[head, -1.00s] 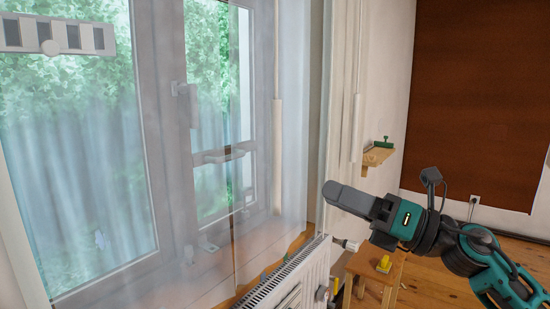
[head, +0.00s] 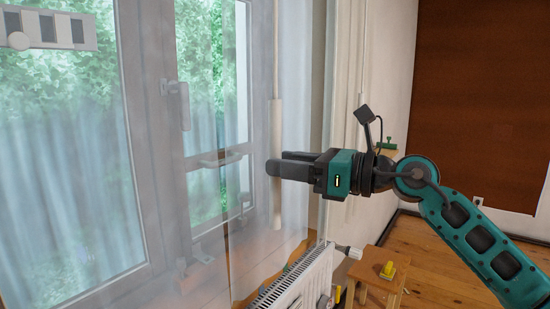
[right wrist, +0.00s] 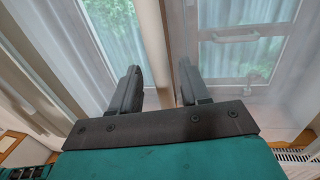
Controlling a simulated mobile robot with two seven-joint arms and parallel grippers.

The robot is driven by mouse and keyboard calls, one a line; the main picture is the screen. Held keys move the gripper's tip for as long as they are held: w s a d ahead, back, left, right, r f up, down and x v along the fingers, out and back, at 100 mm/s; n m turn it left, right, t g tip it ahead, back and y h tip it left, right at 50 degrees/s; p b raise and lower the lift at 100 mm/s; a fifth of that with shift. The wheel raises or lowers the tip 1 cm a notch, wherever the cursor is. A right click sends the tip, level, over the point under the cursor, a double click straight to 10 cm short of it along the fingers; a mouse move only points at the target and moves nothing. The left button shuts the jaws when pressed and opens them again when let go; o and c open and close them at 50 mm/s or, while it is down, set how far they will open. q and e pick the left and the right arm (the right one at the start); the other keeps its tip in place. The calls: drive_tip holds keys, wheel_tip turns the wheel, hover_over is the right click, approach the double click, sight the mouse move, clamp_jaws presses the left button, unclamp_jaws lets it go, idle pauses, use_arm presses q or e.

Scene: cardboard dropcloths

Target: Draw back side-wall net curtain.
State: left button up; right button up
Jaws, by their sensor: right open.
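A sheer net curtain (head: 296,110) hangs across the window in the head view. A pale wand (head: 277,120) with a thicker lower grip hangs vertically in front of it. My right gripper (head: 275,164) is open, and its dark fingers overlap the lower part of the wand in the head view. In the right wrist view, the open gripper (right wrist: 160,86) points toward the window, and a pale vertical bar (right wrist: 172,35) shows between the fingers. I cannot tell whether the fingers touch the wand or the curtain. My left gripper is not in view.
A white radiator (head: 300,278) stands below the curtain's right edge. A small wooden stool (head: 377,281) with a yellow object (head: 388,269) on it is to the right. Wooden floor beyond the stool is clear.

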drive_tip(key=shift+x, duration=1.35)
drive_tip(key=shift+c, duration=0.3)
clamp_jaws()
